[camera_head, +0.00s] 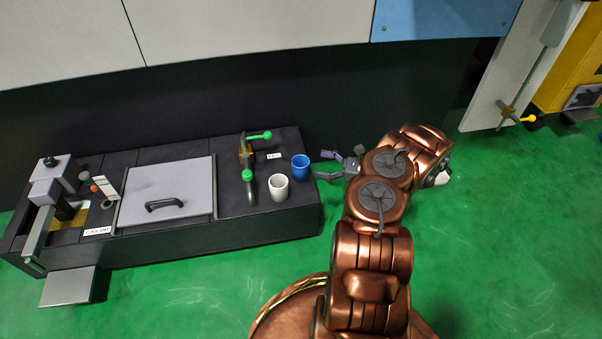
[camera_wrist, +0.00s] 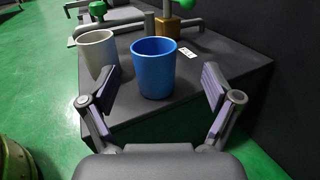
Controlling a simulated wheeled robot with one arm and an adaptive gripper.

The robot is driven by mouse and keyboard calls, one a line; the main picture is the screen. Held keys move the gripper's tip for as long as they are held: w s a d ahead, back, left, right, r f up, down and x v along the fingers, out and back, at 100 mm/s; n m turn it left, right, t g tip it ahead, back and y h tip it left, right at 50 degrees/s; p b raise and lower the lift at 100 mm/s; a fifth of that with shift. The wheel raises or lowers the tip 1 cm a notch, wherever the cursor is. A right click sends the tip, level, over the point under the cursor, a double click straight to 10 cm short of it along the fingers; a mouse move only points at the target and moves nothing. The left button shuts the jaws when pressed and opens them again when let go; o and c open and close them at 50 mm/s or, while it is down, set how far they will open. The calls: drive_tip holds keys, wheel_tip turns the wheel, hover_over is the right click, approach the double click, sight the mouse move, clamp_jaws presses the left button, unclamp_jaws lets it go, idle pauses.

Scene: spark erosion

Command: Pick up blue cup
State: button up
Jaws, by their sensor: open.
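The blue cup (camera_head: 300,167) stands upright near the right end of the dark bench top in the head view. It also shows in the wrist view (camera_wrist: 153,70), ahead of my gripper and between the lines of its fingers. My gripper (camera_head: 328,165) is open and empty, just right of the cup in the head view. In the wrist view its two fingers (camera_wrist: 160,100) are spread wide, apart from the cup.
A white cup (camera_head: 278,187) stands just left of the blue one. Green-handled valves (camera_head: 248,177) rise behind and left of the cups. The dark bench (camera_head: 265,215) carries a grey lid with a handle (camera_head: 165,190). Green floor is open on the right.

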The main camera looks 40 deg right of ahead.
sight(301, 162)
drive_tip(key=b+x, duration=0.1)
drive_tip(key=x, duration=0.2)
drive_tip(key=shift+a, duration=0.15)
drive_tip(key=b+x, duration=0.1)
drive_tip(key=x, duration=0.1)
drive_tip(key=b+x, duration=0.1)
drive_tip(key=x, duration=0.1)
drive_tip(key=shift+s+a, duration=0.15)
drive_tip(key=shift+a, duration=0.15)
drive_tip(key=c, duration=1.2)
drive_tip(key=shift+c, duration=0.2)
